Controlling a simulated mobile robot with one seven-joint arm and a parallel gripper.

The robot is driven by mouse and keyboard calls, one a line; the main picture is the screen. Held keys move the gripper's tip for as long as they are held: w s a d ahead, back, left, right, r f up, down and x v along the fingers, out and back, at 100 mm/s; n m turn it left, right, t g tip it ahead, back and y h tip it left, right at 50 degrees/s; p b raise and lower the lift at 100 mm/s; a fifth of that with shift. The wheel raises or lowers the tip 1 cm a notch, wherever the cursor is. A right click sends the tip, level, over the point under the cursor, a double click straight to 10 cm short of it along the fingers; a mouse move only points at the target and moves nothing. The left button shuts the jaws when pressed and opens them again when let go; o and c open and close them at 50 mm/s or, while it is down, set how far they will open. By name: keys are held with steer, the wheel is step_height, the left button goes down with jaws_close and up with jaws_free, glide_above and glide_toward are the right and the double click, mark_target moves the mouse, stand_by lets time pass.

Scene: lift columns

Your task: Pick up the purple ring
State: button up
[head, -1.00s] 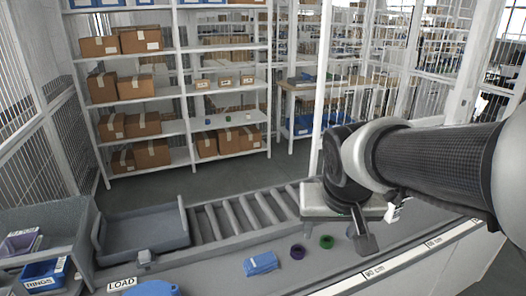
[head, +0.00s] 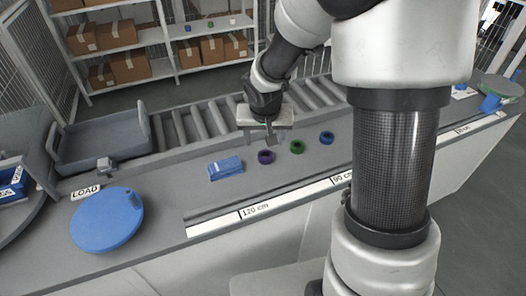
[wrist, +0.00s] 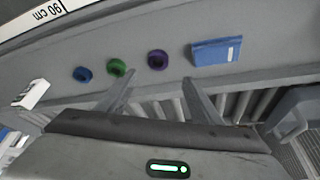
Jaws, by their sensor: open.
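The purple ring (head: 265,157) lies flat on the grey counter, between a blue packet (head: 225,168) and a green ring (head: 297,147). My gripper (head: 262,138) is above the counter, just behind the purple ring in the head view. In the wrist view my gripper (wrist: 158,79) is open and empty, with its two fingers apart. There the purple ring (wrist: 157,59) shows just beyond the fingertips, roughly centred between them. They do not appear to touch it.
A blue ring (head: 327,138) lies right of the green one. A roller conveyor (head: 190,125) with a grey tray (head: 100,150) runs behind the counter. A blue round disc (head: 107,220) is at the left. A measuring strip (head: 255,211) marks the front edge.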

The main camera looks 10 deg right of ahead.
glide_toward(265, 152)
steer(key=shift+s+a+f+b, duration=0.15)
steer(key=shift+s+f+b, duration=0.1)
steer(key=shift+f, duration=0.25)
steer(key=shift+s+a+f+b, duration=0.1)
steer(key=shift+s+f, duration=0.15)
steer(key=shift+f, duration=0.25)
steer(key=shift+w+d+x, duration=0.1)
steer(key=shift+x, duration=1.4)
steer(key=shift+w+d+x, duration=0.15)
steer(key=shift+x, duration=1.35)
steer(key=shift+r, duration=0.1)
steer(key=c, duration=1.2)
steer(key=shift+o, duration=0.2)
steer(key=shift+r, duration=0.1)
